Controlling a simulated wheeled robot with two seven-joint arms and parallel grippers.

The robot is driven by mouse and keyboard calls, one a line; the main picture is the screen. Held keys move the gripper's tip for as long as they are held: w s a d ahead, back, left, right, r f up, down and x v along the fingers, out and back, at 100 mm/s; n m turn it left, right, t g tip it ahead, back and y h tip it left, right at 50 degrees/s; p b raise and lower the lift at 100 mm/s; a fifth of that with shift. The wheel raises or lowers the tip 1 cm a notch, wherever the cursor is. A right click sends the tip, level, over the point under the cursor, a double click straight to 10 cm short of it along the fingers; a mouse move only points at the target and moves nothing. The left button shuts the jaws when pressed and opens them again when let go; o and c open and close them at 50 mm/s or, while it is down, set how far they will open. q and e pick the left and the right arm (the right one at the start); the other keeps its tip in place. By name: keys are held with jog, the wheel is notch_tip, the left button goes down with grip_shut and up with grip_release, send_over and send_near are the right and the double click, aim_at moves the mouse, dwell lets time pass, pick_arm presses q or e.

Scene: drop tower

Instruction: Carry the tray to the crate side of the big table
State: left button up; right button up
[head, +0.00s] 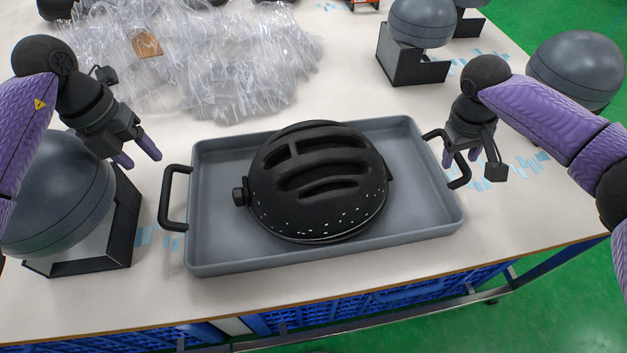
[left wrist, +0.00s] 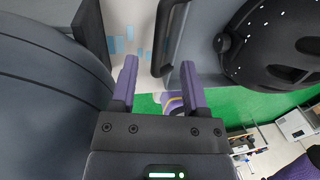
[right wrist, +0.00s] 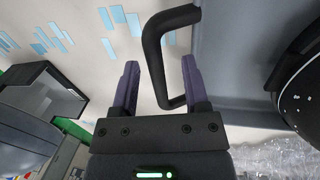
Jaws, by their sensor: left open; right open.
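A grey tray (head: 215,240) lies on the big table (head: 330,300) with a black helmet (head: 318,180) in it. The tray has a black handle at each end. My left gripper (head: 138,160) is open just above and left of the left handle (head: 165,205); in the left wrist view that handle (left wrist: 160,40) shows ahead of the fingers, near the right one. My right gripper (head: 461,162) is open at the right handle (head: 463,178); in the right wrist view the handle (right wrist: 152,60) reaches in between the fingers. Neither gripper is closed on a handle.
Grey domes on black stands are left (head: 55,200) and at the back right (head: 420,22), with another dome (head: 577,68) at the right. Clear plastic bags (head: 225,60) cover the back left. Blue crates (head: 400,295) sit below the table's front edge.

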notch_tip(320, 180, up, 10)
jog(key=a, duration=0.2)
jog(key=shift+f, duration=0.15)
jog(key=shift+s, duration=0.1)
